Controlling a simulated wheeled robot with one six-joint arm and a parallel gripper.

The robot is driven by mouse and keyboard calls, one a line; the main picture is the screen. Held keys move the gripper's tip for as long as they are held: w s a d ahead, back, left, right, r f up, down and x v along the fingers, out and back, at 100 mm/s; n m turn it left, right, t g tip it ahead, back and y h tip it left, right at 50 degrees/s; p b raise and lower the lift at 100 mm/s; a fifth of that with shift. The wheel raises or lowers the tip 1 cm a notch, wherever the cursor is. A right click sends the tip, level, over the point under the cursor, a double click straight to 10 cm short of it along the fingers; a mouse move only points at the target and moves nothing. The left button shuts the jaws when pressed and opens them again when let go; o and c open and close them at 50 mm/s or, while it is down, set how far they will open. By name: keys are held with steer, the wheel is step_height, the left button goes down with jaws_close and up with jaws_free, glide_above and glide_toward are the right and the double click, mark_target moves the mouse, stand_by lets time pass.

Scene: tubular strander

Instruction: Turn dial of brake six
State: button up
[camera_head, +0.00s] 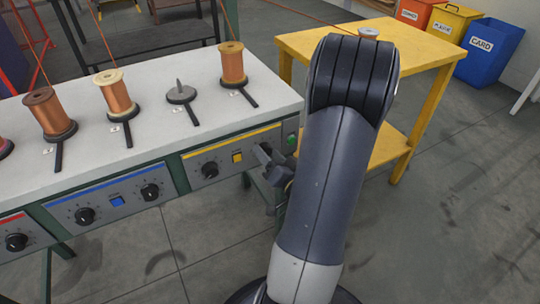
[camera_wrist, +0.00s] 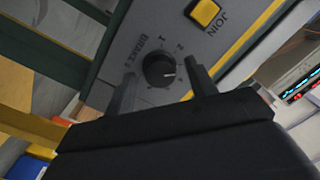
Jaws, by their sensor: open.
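The yellow-striped control panel (camera_head: 225,157) is on the front of the white bench. In the wrist view, a round black dial (camera_wrist: 160,70) sits on this grey panel, with a white pointer line toward picture right. Small numbers ring it, and a brake label beside it is too blurred to read its number surely. My gripper (camera_wrist: 161,72) is open, one finger on each side of the dial; whether they touch it I cannot tell. In the head view my gripper (camera_head: 268,160) is at the panel's right end and hides this dial. Another black dial (camera_head: 210,170) is at the panel's left.
A yellow button (camera_head: 237,157) lies between the two dials; it also shows in the wrist view (camera_wrist: 205,12). A green button (camera_head: 292,140) is at the bench's right end. Copper spools (camera_head: 233,64) stand on the bench (camera_head: 195,70). A yellow table (camera_head: 425,45) stands behind my arm.

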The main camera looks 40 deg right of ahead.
steer(key=c, duration=1)
steer(key=shift+o, duration=0.2)
steer(key=shift+f+n+b, duration=0.1)
steer(key=shift+n+b, duration=0.25)
steer(key=shift+n, duration=0.05)
steer(key=shift+a+n+g+h+b, duration=0.1)
steer(key=shift+n+g+h+b, duration=0.1)
steer(key=shift+n+b, duration=2.85)
steer(key=shift+a+n+g+h+b, duration=0.15)
steer(key=shift+n+b, duration=1.7)
steer(key=shift+n, duration=2.3)
steer(key=shift+d, duration=0.1)
